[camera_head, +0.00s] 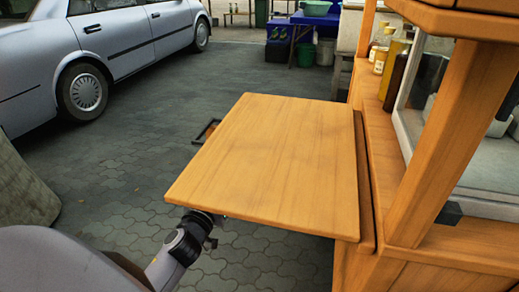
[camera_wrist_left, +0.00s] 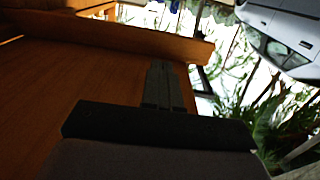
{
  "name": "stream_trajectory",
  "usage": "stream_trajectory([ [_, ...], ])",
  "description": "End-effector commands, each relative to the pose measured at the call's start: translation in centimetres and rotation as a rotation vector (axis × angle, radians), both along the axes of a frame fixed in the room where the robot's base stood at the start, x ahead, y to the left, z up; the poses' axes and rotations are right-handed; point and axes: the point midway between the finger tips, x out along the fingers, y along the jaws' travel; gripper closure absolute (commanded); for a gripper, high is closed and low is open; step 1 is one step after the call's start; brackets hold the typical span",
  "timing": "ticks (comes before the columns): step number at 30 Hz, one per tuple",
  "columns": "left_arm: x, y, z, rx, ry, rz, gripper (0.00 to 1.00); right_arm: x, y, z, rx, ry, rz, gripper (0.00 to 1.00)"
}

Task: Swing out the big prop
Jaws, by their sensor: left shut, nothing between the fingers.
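A flat wooden board (camera_head: 270,165) juts out level from the side of a wooden cart (camera_head: 375,180) in the head view. My left arm comes in from the bottom left, and its hand goes out of sight under the board's near left corner. In the left wrist view my left gripper (camera_wrist_left: 163,68) is shut and empty, its fingers beside a broad brown wooden panel (camera_wrist_left: 65,85). A wooden bar (camera_wrist_left: 130,37) crosses beyond the fingertips. I cannot tell whether this bar is the big prop, or whether the fingers touch wood.
A silver car (camera_head: 110,45) stands at the back left. Bottles (camera_head: 392,65) stand on the cart ledge. Open paving (camera_head: 110,180) lies left of the board.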

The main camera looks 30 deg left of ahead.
Motion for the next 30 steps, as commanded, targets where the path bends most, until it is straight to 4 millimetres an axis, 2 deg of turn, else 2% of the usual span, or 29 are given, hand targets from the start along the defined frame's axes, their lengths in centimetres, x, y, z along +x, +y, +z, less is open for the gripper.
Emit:
stream_trajectory([
  [7, -0.2, -0.2, -0.2, -0.001, 0.006, -0.002, 1.00, 0.0, 0.0, 0.0, 0.000, -0.001, 0.000, 1.00],
  [11, -1.1, -1.5, -1.8, -0.002, 0.060, -0.024, 1.00, 0.0, 0.0, 0.0, 0.000, -0.001, 0.000, 1.00],
  [14, -2.9, -3.8, -4.4, -0.006, 0.156, -0.067, 1.00, 0.0, 0.0, 0.0, 0.000, -0.001, 0.000, 1.00],
  [17, -5.8, -7.3, -7.8, -0.016, 0.290, -0.141, 1.00, 0.0, 0.0, 0.0, 0.000, -0.001, 0.000, 1.00],
  [21, -10.9, -12.9, -12.1, -0.036, 0.485, -0.290, 1.00, 0.0, 0.0, 0.0, 0.000, -0.001, 0.000, 1.00],
  [25, -16.8, -18.8, -14.8, -0.067, 0.648, -0.473, 1.00, 0.0, 0.0, 0.0, 0.000, -0.001, 0.000, 1.00],
  [26, -17.3, -19.2, -13.9, -0.065, 0.660, -0.493, 1.00, 0.0, 0.0, 1.2, 0.000, 0.000, 0.000, 1.00],
  [27, -16.8, -18.7, -11.9, -0.057, 0.648, -0.479, 1.00, 0.0, -0.1, 2.9, -0.004, 0.005, 0.001, 1.00],
  [30, -16.8, -18.5, -9.7, -0.049, 0.648, -0.473, 1.00, 0.0, -0.2, 5.6, -0.009, -0.009, 0.002, 1.00],
])
